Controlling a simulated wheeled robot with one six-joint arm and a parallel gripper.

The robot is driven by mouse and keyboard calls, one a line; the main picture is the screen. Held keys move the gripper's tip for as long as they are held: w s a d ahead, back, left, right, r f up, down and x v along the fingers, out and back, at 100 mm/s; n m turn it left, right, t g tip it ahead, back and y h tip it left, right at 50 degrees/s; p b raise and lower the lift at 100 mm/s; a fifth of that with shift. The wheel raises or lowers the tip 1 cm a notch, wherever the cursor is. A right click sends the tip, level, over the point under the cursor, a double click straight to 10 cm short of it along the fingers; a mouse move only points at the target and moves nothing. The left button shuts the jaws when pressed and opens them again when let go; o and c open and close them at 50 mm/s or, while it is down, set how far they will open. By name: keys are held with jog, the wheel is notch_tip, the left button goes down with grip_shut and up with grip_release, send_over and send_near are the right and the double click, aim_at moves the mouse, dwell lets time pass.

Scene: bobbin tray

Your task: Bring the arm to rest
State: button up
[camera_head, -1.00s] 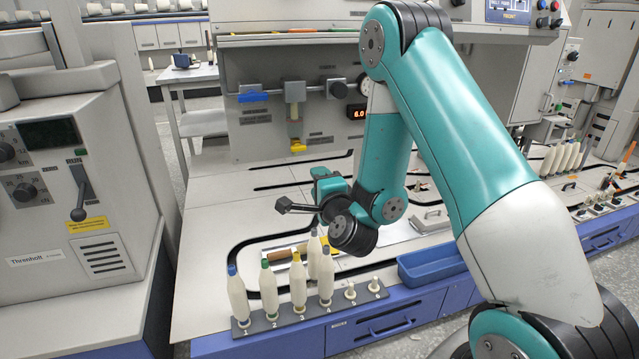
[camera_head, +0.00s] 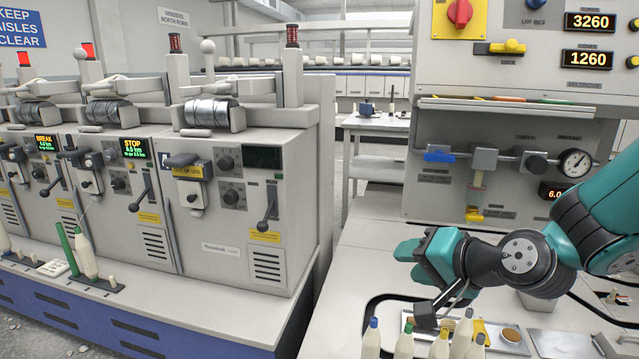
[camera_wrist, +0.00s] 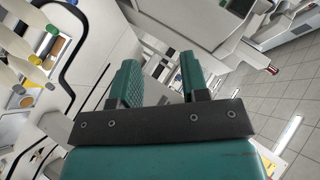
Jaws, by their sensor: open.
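My gripper (camera_head: 410,259) is at the right of the head view, raised above the grey worktop (camera_head: 372,235) and pointing left. In the wrist view my gripper (camera_wrist: 160,75) shows two teal fingers apart with nothing between them. A row of cream bobbins stands below the gripper at the bottom edge of the head view, among them a blue-tipped bobbin (camera_head: 372,340) and a green-tipped bobbin (camera_head: 404,343). Their lower parts are cut off by the frame.
Winding machines with levers, one (camera_head: 245,205) nearest, stand at the left. A panel with a gauge (camera_head: 575,163) and a blue valve handle (camera_head: 439,156) rises behind the arm. A grey side table (camera_head: 376,125) stands farther back. The air left of the gripper looks clear.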

jog(key=s+r+n+g+h, duration=0.15)
jog(key=s+n+g, duration=0.4)
jog(key=s, duration=0.65)
jog(key=s+r+n+g+h, duration=0.1)
jog(key=s+r+n+g, duration=0.1)
jog(key=s+n+g, duration=0.65)
notch_tip(320, 180, up, 22)
jog(key=s+m+t+p, duration=0.1)
jog(key=t+p, duration=0.3)
jog(key=p, duration=1.8)
jog(key=shift+s+a+r+m, duration=0.25)
jog(key=shift+s+a+m, duration=0.1)
jog(key=shift+s, duration=0.35)
jog(key=shift+s, duration=0.1)
